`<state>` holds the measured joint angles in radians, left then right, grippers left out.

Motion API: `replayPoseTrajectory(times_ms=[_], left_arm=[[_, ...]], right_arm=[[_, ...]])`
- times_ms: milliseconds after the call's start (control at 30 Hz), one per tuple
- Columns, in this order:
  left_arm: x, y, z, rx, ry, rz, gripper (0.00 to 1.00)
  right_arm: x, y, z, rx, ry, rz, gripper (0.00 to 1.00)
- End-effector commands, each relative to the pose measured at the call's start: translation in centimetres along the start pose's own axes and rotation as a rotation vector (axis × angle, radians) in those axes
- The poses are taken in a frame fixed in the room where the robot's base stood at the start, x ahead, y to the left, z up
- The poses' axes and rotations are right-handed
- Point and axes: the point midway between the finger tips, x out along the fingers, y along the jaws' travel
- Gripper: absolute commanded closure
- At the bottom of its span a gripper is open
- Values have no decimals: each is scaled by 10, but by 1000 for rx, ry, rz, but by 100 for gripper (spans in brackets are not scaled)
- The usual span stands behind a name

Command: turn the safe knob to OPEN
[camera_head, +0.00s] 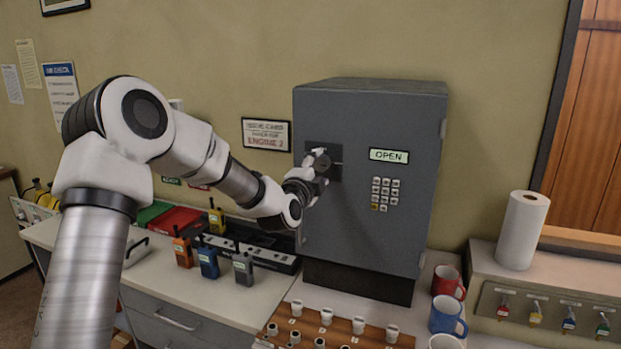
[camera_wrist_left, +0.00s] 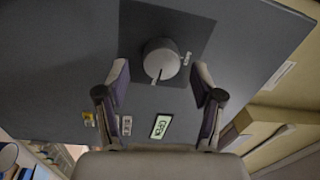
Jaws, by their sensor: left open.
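The grey safe (camera_head: 410,230) stands on the counter, its door facing me. Its lit display (camera_head: 389,156) reads OPEN and also shows in the wrist view (camera_wrist_left: 161,126). The round knob (camera_head: 323,162) sits on a dark square plate at the door's left. In the wrist view the knob (camera_wrist_left: 160,58) has a pale mark near its lower rim. My left gripper (camera_wrist_left: 160,78) is open, with one finger on each side of the knob and gaps showing. In the head view this gripper (camera_head: 314,172) partly hides the knob and plate. My right gripper is not in view.
A keypad (camera_head: 385,192) is below the display. Several radios (camera_head: 208,262) stand on the left counter. A wooden rack of small white pieces (camera_head: 340,328) lies before the safe. Mugs (camera_head: 447,315) and a paper roll (camera_head: 522,231) stand at the right.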

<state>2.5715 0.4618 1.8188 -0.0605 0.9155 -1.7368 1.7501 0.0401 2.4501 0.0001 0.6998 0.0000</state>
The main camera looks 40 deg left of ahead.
Motion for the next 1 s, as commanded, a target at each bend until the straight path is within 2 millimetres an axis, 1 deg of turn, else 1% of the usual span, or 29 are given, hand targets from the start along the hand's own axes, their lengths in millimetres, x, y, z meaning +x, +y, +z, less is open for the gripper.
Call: replayPoseTrajectory(times_ms=[200,300,400,533,1000], left_arm=[[-56,0,0,-6,0,1,33],[-79,0,0,-5,0,2,33],[-94,0,0,-4,0,1,33],[-101,0,0,-1,-1,0,33],[-101,1,0,-1,0,1,33]], right_arm=[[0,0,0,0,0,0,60],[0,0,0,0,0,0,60],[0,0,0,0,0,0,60],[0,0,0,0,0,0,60],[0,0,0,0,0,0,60]])
